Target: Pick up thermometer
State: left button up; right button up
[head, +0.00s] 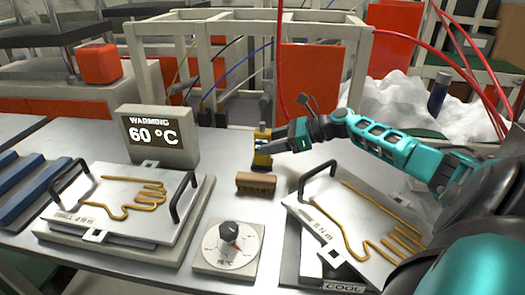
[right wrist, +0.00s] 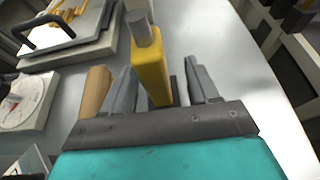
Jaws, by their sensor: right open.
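The thermometer appears to be the small upright yellow body with a grey tip (head: 262,158) at the back middle of the table. It also shows in the right wrist view (right wrist: 150,68), between the two grey fingers. My right gripper (head: 282,145) reaches in from the right beside its upper part and partly covers it. The right wrist view shows this gripper (right wrist: 160,82) open, one finger on each side of the yellow body. I cannot tell whether either finger touches it. My left gripper is not in view.
A brown block (head: 256,184) lies just in front of the yellow body. A dial box (head: 228,247) is nearer. Handled plates with wire hands lie left (head: 100,190) and right (head: 325,205). A display (head: 160,138) reads WARMING 60 °C. A grey frame (head: 215,18) stands behind.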

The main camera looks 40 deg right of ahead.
aim_at(256, 147)
jog(key=shift+s+a+x, duration=0.1)
jog(key=shift+x, duration=1.05)
jog(key=shift+s+a+x, duration=0.1)
jog(key=shift+s+x, duration=0.05)
jog(key=shift+x, duration=0.95)
jog(key=shift+f, duration=0.1)
jog(key=c, duration=1)
jog(key=shift+c, duration=0.2)
notch_tip(256, 147, up, 20)
jog(key=p, duration=0.2)
jog(key=shift+p, duration=0.35)
